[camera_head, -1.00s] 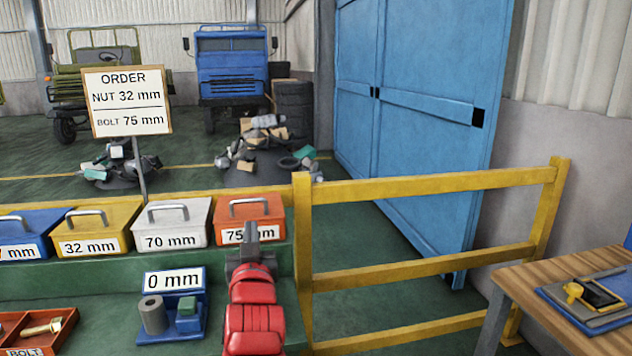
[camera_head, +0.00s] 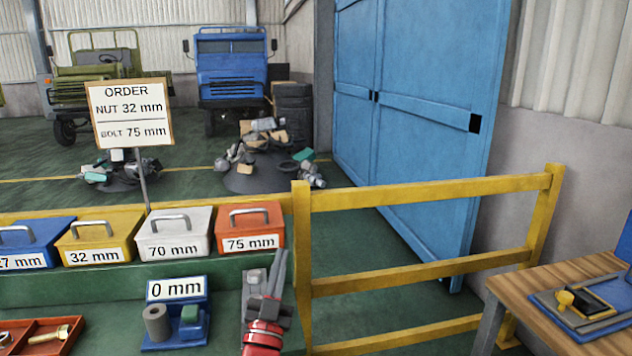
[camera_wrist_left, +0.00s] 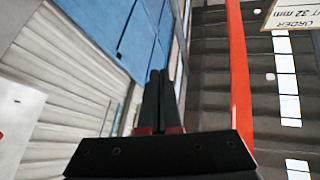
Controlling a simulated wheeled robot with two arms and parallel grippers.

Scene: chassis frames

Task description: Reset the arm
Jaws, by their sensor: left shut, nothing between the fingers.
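My left gripper (camera_head: 280,254) shows in the head view, pointing up, on my red and grey arm that comes in from the bottom edge. It is in front of the green bench, below the orange 75 mm box (camera_head: 250,226) and right of the blue 0 mm gauge stand (camera_head: 176,312). In the left wrist view its dark fingers (camera_wrist_left: 160,75) lie close together with nothing between them. My right gripper is not in view.
A grey 70 mm box (camera_head: 174,234), yellow 32 mm box (camera_head: 99,240) and blue box (camera_head: 35,244) line the bench. A red tray (camera_head: 60,346) sits at lower left. A yellow railing (camera_head: 430,190) and wooden table (camera_head: 535,292) stand right.

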